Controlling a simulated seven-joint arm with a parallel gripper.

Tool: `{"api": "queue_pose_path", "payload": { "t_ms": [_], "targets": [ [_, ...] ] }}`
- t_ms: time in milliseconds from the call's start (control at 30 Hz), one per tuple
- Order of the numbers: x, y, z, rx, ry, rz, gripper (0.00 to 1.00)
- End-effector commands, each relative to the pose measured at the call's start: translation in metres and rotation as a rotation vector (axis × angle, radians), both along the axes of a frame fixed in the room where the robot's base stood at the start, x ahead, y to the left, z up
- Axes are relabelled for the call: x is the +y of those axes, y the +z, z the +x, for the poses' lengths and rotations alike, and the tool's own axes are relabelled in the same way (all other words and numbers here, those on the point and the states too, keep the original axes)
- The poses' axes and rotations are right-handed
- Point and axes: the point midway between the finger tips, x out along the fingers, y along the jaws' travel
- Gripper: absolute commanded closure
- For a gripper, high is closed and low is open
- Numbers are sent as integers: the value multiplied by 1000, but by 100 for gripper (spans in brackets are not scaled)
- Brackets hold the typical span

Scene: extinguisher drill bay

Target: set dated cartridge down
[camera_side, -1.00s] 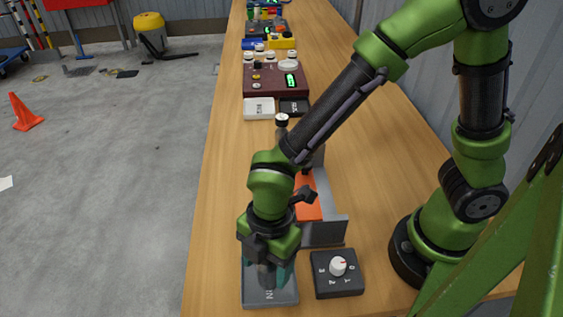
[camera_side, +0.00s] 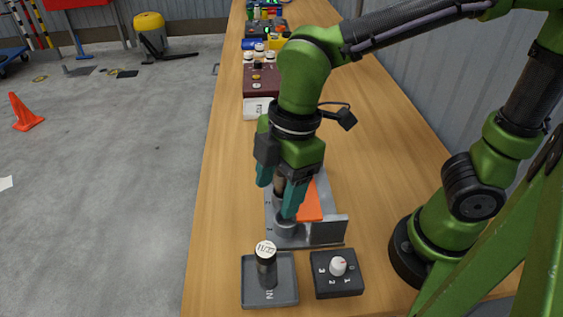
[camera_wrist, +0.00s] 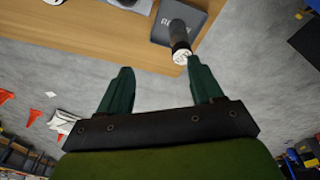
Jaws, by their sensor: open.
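The dated cartridge (camera_side: 266,265) is a dark cylinder with a pale top marked with a date. It stands upright on the grey tray (camera_side: 286,294) labelled IN, at the near end of the bench. The cartridge (camera_wrist: 180,38) and tray (camera_wrist: 167,20) also show in the wrist view, beyond the right finger. My gripper (camera_side: 278,192) is open, with teal fingers. In the side view it is above and behind the cartridge, over the grey holder, and apart from the cartridge. In the wrist view nothing is between the fingers (camera_wrist: 160,92).
A grey holder (camera_side: 327,232) with an orange part (camera_side: 310,206) stands just behind the tray. A black dial box (camera_side: 338,284) with a white knob sits right of the tray. A maroon panel (camera_side: 258,82) and other devices line the far bench. The bench's left strip is clear.

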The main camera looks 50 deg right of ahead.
Motion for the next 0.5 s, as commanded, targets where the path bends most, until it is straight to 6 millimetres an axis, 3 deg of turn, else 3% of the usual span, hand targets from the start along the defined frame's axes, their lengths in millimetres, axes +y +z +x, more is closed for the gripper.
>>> {"api": "queue_pose_path", "payload": {
  "t_ms": [100,233,400,500],
  "targets": [
    [-57,25,11,-61,-478,121,34],
    [-111,43,10,-102,-982,294,34],
    [-155,54,0,-126,-1422,499,34],
    [-165,56,-4,-129,-1538,564,34]
  ]
}}
